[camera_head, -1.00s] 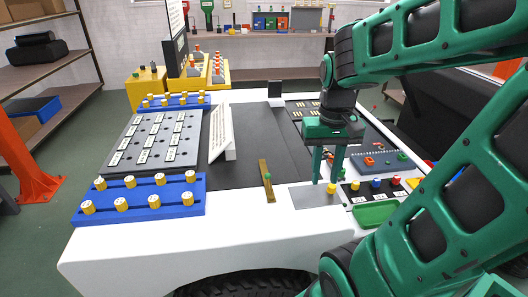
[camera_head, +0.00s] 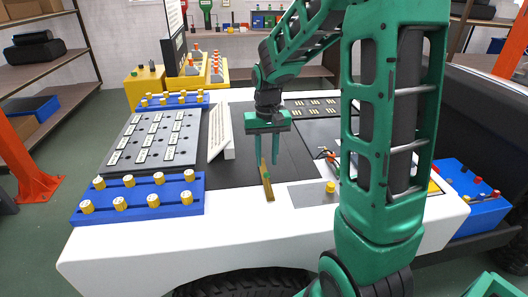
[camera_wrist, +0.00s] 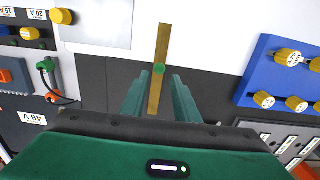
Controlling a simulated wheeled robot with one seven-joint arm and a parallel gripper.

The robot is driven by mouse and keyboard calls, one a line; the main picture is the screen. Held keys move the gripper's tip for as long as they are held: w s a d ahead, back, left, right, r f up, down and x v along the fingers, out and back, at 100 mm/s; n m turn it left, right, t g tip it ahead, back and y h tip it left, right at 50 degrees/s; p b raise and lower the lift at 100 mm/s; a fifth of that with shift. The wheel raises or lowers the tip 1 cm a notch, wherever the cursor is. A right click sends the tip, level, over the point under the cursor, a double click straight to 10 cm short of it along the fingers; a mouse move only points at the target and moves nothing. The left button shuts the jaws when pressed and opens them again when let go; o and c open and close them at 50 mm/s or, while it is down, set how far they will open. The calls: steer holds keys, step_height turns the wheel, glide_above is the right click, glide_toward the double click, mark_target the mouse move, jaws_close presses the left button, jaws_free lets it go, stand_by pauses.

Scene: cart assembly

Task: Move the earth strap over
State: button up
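The earth strap appears to be the narrow brass bar with a small green knob. It lies at the front edge of the dark mat, its near end over the white top, in the head view (camera_head: 267,190) and the wrist view (camera_wrist: 163,45). My gripper (camera_head: 267,161) points down over the strap's far end. In the wrist view my gripper (camera_wrist: 158,84) is open, with a finger on either side of the strap and gaps between. The knob sits near the fingertips. I cannot tell how high the fingertips are above it.
A grey plate with a yellow knob (camera_head: 330,187) lies to the right. A white slanted panel (camera_head: 221,131) stands to the left. Further left is a blue block with yellow knobs (camera_head: 138,208). White top is clear in front.

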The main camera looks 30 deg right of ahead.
steer(key=shift+f, duration=2.65)
steer(key=c, duration=0.6)
steer(key=m, duration=0.1)
steer(key=s+d+m, duration=0.1)
steer(key=d+m, duration=0.1)
steer(key=m, duration=0.1)
steer(key=shift+s+d, duration=0.1)
steer(key=shift+s, duration=0.2)
steer(key=m, duration=0.1)
steer(key=s+d+m, duration=0.1)
steer(key=m, duration=0.1)
steer(key=s+m, duration=0.1)
steer(key=shift+s+d+m, duration=0.2)
steer(key=shift+d+m, duration=0.05)
steer(key=shift+m, duration=0.15)
steer(key=s+m, duration=0.2)
steer(key=m, duration=0.2)
steer(key=shift+s+d+m, duration=0.25)
steer(key=shift+s+m, duration=0.05)
steer(key=shift+s, duration=0.1)
steer(key=s+m, duration=0.1)
steer(key=m, duration=0.1)
steer(key=s+m, duration=0.2)
steer(key=m, duration=0.1)
steer(key=shift+a, duration=0.4)
steer(key=o, duration=0.9)
